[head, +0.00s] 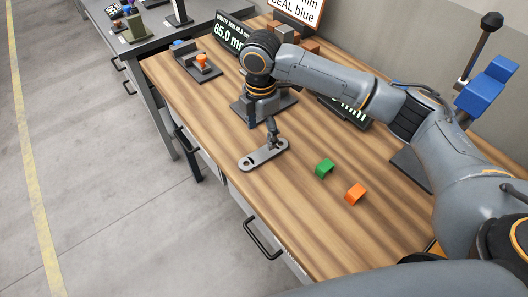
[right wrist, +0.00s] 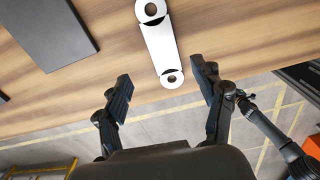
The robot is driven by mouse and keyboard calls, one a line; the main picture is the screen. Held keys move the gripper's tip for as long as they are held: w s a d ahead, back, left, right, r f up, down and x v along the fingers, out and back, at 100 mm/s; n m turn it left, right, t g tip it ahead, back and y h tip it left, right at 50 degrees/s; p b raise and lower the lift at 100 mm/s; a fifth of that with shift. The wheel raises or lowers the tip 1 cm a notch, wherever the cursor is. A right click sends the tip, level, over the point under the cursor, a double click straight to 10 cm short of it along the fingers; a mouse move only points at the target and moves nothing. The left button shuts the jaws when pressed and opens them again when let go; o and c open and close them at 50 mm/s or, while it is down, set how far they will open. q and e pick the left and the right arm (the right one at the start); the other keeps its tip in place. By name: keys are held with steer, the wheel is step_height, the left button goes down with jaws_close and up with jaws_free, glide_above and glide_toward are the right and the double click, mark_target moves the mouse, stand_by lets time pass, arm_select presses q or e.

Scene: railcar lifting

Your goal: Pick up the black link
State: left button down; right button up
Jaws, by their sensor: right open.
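A flat link with a round hole at each end lies on the wooden bench, grey in the head view (head: 263,155) and nearly white in the right wrist view (right wrist: 160,42); it does not look black. My right gripper (head: 262,124) is open and points down at the link's far side in the head view. In the right wrist view its two fingers (right wrist: 164,85) are spread and empty, with the link's near end ahead of the gap. Contact with the link cannot be told. A dark jointed part (right wrist: 268,126) at the right looks like my left arm and gripper; its jaws are unclear.
A black plate (head: 284,104) lies behind the gripper. A green block (head: 324,168) and an orange block (head: 355,193) sit right of the link. A dark fixture with an orange knob (head: 202,62) stands at the far left. Bare wood lies in front of the link.

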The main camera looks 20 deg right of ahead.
mark_target(264, 153)
steer(key=shift+w+f, duration=0.1)
steer(key=shift+f, duration=0.7)
steer(key=f, duration=0.1)
steer(key=f+p, duration=0.1)
steer(key=f, duration=0.2)
steer(key=shift+s+d+f+p, duration=0.1)
steer(key=shift+s+d+p, duration=0.2)
steer(key=shift+s, duration=0.1)
steer(key=shift+w+f, duration=0.1)
steer(key=shift+f, duration=0.4)
steer(key=c, duration=1.4)
jaws_close()
steer(key=shift+r, duration=0.2)
